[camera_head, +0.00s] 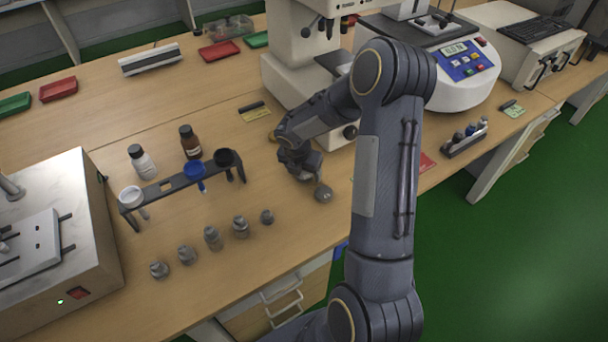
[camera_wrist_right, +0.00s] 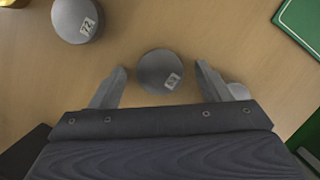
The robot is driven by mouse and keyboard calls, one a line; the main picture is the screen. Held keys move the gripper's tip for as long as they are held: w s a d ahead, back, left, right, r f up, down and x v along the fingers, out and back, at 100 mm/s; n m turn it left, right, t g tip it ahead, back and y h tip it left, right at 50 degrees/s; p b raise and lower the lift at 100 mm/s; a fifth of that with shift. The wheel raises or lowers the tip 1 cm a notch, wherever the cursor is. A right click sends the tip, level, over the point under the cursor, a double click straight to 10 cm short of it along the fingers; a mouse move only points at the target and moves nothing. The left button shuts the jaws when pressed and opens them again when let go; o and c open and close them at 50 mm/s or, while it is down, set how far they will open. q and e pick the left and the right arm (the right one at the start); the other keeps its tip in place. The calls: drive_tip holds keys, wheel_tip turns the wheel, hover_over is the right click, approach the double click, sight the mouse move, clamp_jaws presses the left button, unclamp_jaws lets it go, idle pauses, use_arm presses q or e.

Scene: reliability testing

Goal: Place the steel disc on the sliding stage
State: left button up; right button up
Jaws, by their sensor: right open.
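A grey steel disc (camera_wrist_right: 160,70) with a small white label lies on the wooden table between the two fingers of my right gripper (camera_wrist_right: 160,83), in the right wrist view. The fingers are open, one on each side, with gaps to the disc. In the head view my right gripper (camera_head: 306,173) points down at the table; a round grey piece (camera_head: 323,194) shows beside it. A second labelled disc (camera_wrist_right: 77,20) lies up and left in the wrist view. A white plate (camera_head: 28,245) sits on the slotted metal machine at left; I cannot tell whether it is the sliding stage. My left gripper is out of view.
Several small metal weights (camera_head: 212,238) stand in a row left of my right gripper. Behind them is a dark rack (camera_head: 165,190) with funnels, near a brown bottle (camera_head: 190,142). A white instrument (camera_head: 295,75) stands behind the gripper. The table's front edge is close.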

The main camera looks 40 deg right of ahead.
drive_tip(key=c, duration=1.3)
drive_tip(key=shift+r, duration=0.1)
drive_tip(key=shift+c, duration=0.2)
